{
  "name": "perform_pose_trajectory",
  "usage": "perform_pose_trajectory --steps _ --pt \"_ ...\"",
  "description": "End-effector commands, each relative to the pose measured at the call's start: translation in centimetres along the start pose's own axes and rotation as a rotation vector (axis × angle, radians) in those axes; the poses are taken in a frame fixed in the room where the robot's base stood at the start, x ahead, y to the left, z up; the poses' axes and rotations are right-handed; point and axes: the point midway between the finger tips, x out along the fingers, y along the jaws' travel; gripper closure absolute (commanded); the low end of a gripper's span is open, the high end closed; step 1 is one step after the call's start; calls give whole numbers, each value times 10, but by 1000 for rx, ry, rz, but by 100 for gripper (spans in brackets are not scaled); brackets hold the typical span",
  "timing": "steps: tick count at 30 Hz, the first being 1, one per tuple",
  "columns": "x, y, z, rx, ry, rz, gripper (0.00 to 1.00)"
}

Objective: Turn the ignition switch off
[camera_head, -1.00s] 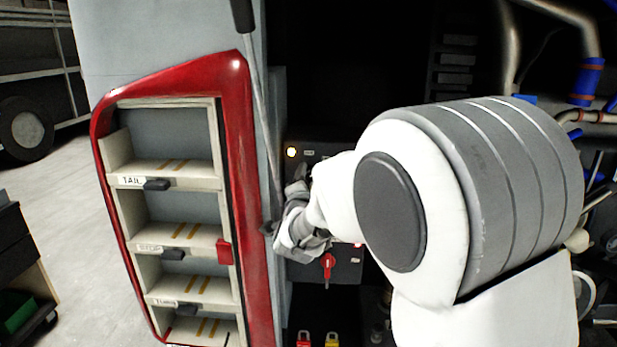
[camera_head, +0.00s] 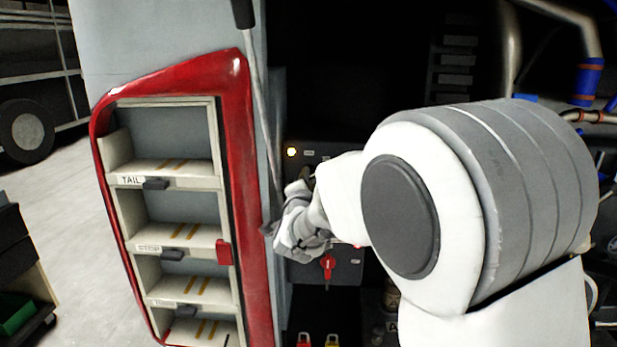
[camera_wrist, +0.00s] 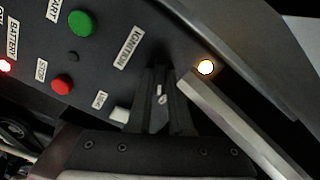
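The ignition switch (camera_wrist: 161,97) is a small dark knob with a pale mark, just below the IGNITION label (camera_wrist: 130,48) in the wrist view. My gripper (camera_wrist: 165,80) has its two dark fingers close on either side of the knob. The gap between them is narrow, and I cannot tell whether both fingers press on it. A yellow lamp (camera_wrist: 206,67) beside the switch is lit, and it also shows in the head view (camera_head: 292,152). In the head view my wrist and arm hide most of the switch.
The panel also has a green START button (camera_wrist: 81,23), a red STOP button (camera_wrist: 62,84) and a white button (camera_wrist: 119,114). A red rotary switch (camera_head: 328,266) is low on the panel. A grey bar (camera_wrist: 240,120) runs close beside my gripper. A red-framed shelf unit (camera_head: 262,250) stands left.

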Motion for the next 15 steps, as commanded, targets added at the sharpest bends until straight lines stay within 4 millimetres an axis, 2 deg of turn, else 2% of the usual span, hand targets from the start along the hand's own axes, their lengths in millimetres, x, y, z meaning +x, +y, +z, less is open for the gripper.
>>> perform_pose_trajectory --steps 8,15 --pt "0 -1 0 -17 0 0 100" --pt "0 -2 -1 -267 -1 0 100"
